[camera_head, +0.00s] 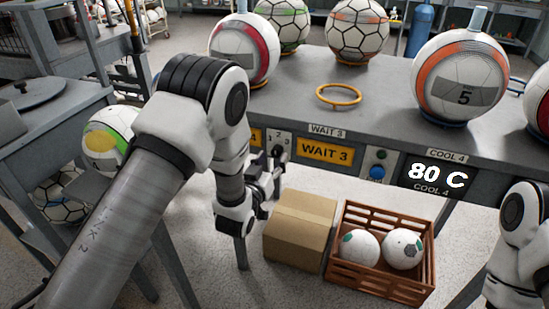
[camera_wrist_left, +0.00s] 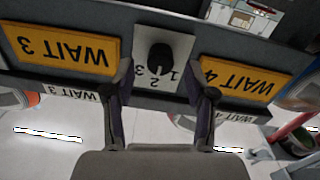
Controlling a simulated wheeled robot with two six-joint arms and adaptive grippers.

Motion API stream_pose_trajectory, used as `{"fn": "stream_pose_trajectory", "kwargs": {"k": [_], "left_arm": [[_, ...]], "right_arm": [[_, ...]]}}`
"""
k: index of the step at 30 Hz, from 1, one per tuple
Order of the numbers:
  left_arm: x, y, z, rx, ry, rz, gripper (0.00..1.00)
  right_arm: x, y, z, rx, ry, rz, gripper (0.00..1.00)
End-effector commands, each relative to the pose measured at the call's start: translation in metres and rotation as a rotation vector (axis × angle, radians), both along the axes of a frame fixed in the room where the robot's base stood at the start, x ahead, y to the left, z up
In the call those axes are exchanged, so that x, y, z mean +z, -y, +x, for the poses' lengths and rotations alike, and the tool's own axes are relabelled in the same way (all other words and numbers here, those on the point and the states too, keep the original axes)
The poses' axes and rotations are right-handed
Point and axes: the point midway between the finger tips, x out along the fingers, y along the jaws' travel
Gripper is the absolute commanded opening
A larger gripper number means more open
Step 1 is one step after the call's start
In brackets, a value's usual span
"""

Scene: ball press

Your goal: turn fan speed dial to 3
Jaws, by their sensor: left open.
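The fan speed dial is a black knob (camera_wrist_left: 160,57) on a pale plate (camera_wrist_left: 178,45) marked 1, 2 and 3. The wrist view shows it upside down, between two yellow signs. In the head view the dial plate (camera_head: 279,137) is on the bench front, left of the WAIT 3 sign, with the knob partly hard to make out by my gripper. My left gripper (camera_head: 265,184) is in front of and a little below it.
The yellow WAIT 3 sign (camera_head: 325,151) and a blue button (camera_head: 377,172) are to the dial's right. A cardboard box (camera_head: 300,228) and a brown crate (camera_head: 384,280) with two balls stand below. Balls and a yellow ring (camera_head: 338,96) are on the bench.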

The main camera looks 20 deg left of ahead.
Motion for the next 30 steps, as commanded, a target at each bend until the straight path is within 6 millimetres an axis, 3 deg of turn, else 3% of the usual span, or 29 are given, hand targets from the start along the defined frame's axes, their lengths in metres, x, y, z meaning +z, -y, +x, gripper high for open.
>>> {"fn": "stream_pose_trajectory", "kwargs": {"k": [4,12,17,30], "left_arm": [[0.000,0.001,0.019,0.000,0.000,-0.001,0.56],[-0.001,0.001,0.022,0.001,-0.002,0.000,0.56],[-0.001,0.001,0.022,0.001,-0.002,0.000,0.00],[-0.001,0.001,0.022,0.001,0.000,0.039,0.00]], "right_arm": [[0.000,0.000,0.000,0.000,0.000,0.000,0.40],[0.000,0.000,0.000,0.000,-0.001,0.000,0.40],[0.000,0.000,0.000,0.000,-0.001,0.000,0.40],[-0.001,0.000,0.000,0.000,-0.001,0.000,0.40]]}}
